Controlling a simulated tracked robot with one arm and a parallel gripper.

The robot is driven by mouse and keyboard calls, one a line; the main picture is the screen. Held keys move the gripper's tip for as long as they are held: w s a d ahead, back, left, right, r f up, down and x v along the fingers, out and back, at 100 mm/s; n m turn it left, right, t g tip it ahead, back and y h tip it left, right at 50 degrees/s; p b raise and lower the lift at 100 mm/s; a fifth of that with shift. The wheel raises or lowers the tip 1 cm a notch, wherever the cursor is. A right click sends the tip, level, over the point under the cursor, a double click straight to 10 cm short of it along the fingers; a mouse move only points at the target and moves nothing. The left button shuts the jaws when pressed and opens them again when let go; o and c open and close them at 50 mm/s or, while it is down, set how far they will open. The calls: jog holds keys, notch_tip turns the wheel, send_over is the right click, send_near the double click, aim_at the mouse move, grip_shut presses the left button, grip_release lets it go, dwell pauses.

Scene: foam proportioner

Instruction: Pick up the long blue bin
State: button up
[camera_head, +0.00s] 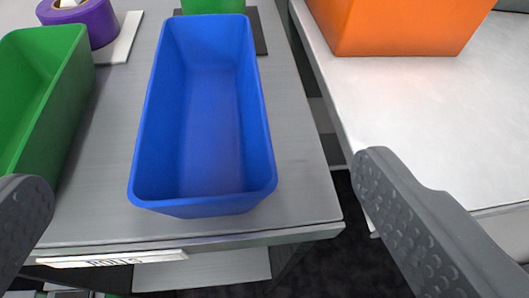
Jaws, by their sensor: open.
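The long blue bin (205,205) stands upright on the grey table top, its long side running away from me. It looks empty. My gripper (205,195) is open, with one dark textured finger at the lower left edge of the view and the other at the lower right. The blue bin shows between the two fingers and beyond them. Neither finger appears to touch it.
A green bin (38,95) stands left of the blue bin. Another green item (212,6) is behind it. A purple roll (88,20) sits at the back left. An orange bin (400,25) stands on a white surface (440,120) at right, across a gap. The table's front edge (200,240) is near.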

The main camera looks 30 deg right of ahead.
send_near(212, 136)
jog(key=w+r, duration=0.1)
jog(key=w+d+r, duration=0.1)
jog(key=r, duration=0.1)
jog(key=w+d+r, duration=0.1)
jog(key=w, duration=0.1)
jog(key=shift+r+b, duration=0.2)
jog(key=shift+b, duration=0.2)
jog(key=shift+w+d+f, duration=0.1)
jog(key=shift+w+f, duration=0.3)
jog(key=shift+w, duration=0.2)
jog(key=x, duration=0.4)
jog(key=shift+a+f+b, duration=0.15)
jog(key=shift+a+b, duration=0.1)
jog(key=shift+b, duration=0.1)
jog(key=c, duration=1.1)
jog(key=shift+o, duration=0.2)
